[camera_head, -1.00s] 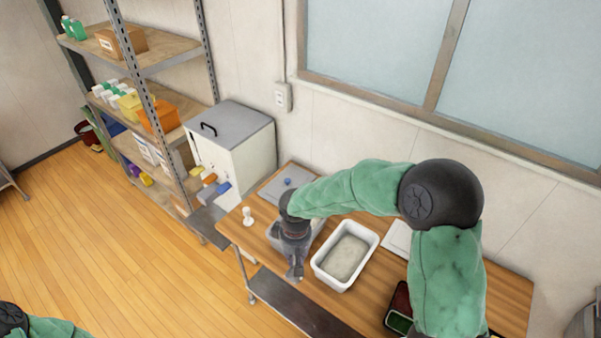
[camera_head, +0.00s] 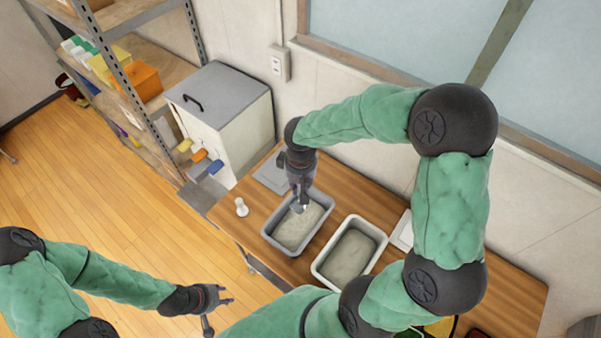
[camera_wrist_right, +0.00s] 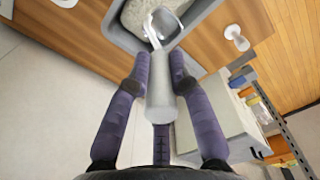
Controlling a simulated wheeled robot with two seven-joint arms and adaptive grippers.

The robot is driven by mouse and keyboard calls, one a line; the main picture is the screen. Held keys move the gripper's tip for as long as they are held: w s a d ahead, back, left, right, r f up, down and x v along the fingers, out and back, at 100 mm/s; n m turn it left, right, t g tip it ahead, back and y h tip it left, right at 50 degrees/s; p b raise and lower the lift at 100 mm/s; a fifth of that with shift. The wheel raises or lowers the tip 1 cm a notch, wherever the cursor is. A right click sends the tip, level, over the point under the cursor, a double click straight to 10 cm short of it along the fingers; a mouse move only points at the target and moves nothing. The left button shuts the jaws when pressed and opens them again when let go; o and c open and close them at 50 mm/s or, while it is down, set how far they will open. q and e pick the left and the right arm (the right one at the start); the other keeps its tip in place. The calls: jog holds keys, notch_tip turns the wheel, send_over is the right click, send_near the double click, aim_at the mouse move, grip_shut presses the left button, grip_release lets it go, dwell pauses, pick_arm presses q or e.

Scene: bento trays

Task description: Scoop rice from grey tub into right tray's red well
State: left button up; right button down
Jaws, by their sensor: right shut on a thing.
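The grey tub (camera_head: 268,237) of pale rice (camera_head: 300,226) stands on the wooden table. My right gripper (camera_head: 300,192) is over the tub's far end, shut on the handle of a scoop (camera_head: 297,208). In the right wrist view the scoop's grey handle (camera_wrist_right: 160,95) sits between the fingers, and its light-rimmed head is over the rice. I cannot tell whether it touches the rice or holds any. My left gripper (camera_head: 220,305) is open and empty, low at bottom centre, away from the tubs. The trays are mostly hidden behind my right arm; only green, yellow and dark red bits show at the bottom edge.
A white tub (camera_head: 382,242) of similar contents stands just right of the grey tub. A small white object (camera_head: 241,207) stands near the table's left edge. A grey flat board (camera_head: 270,175) lies behind. A white cabinet (camera_head: 235,125) and a shelf rack (camera_head: 150,85) are on the left.

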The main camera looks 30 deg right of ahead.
aim_at(300, 207)
jog(key=shift+f+b, duration=5.25)
jog(key=shift+f, duration=1.4)
jog(key=shift+r, duration=0.1)
notch_tip(300, 207, up, 10)
jog(key=p, duration=0.7)
jog(key=shift+r+p, duration=0.15)
jog(key=shift+p, duration=0.15)
